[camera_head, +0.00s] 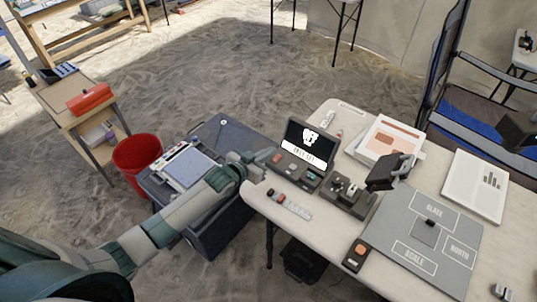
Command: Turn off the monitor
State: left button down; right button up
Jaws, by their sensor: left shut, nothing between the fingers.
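The monitor (308,142) is a small dark screen standing on the table, lit with a white picture and a white text band. Its dark base (297,170) slopes toward me and carries small controls, with a reddish one (277,158) at its left end. My left gripper (262,170) is shut and empty at the left edge of the base, close to the reddish control. I cannot tell whether it touches the base. My right gripper is not in view.
A dark case (228,140) and red bucket (137,155) stand left.

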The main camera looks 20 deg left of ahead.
pick_arm(q)
jog(key=s+a+b, duration=0.3)
jog(key=s, duration=0.6)
jog(key=shift+s+r, duration=0.2)
jog(key=shift+r, duration=0.2)
